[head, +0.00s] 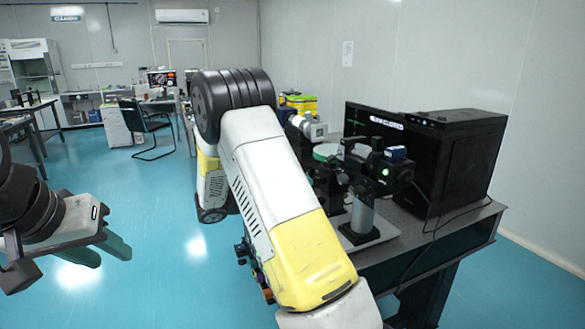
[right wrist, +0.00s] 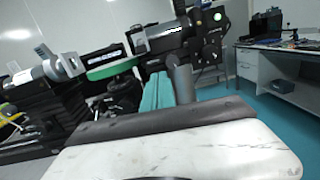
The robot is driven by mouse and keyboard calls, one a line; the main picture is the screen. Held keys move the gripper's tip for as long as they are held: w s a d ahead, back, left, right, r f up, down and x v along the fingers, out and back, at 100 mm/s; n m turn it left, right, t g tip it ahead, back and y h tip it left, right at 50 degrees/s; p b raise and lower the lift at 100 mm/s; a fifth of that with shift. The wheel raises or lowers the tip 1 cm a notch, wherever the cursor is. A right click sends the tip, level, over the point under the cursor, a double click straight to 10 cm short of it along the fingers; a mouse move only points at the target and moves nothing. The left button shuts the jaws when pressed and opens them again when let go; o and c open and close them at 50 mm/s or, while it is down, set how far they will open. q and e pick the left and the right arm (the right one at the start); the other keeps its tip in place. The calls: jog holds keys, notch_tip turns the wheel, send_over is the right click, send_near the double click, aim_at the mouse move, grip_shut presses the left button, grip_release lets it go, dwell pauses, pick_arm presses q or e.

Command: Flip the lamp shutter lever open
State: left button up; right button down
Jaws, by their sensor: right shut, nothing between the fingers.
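A black optical instrument (head: 375,170) with a small lit green spot stands on a post on the table at the right; the lit black housing also shows in the right wrist view (right wrist: 207,40). It looks like the lamp, but I cannot make out the shutter lever. A green disc (right wrist: 112,68) sits left of the housing. My right gripper (right wrist: 166,80) is shut and empty, its teal fingers side by side, below and left of the lit housing in that view. It is not visible in the head view. My left gripper (head: 112,256) is open and empty over the floor, far from the instrument.
The optical table (head: 455,238) carries a black computer case (head: 455,150) right of the instrument, with a cable over the table's edge. A white cylindrical part (head: 308,127) lies beyond. My right arm crosses the middle. A chair (head: 146,125) stands far back; the floor at left is clear.

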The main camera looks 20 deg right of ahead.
aim_at(331, 159)
jog(key=shift+w+a+n+t+h, duration=0.6)
jog(key=shift+w+a+t, duration=0.1)
jog(key=shift+w+a, duration=0.4)
jog(key=shift+d, duration=0.15)
jog(key=x, duration=1)
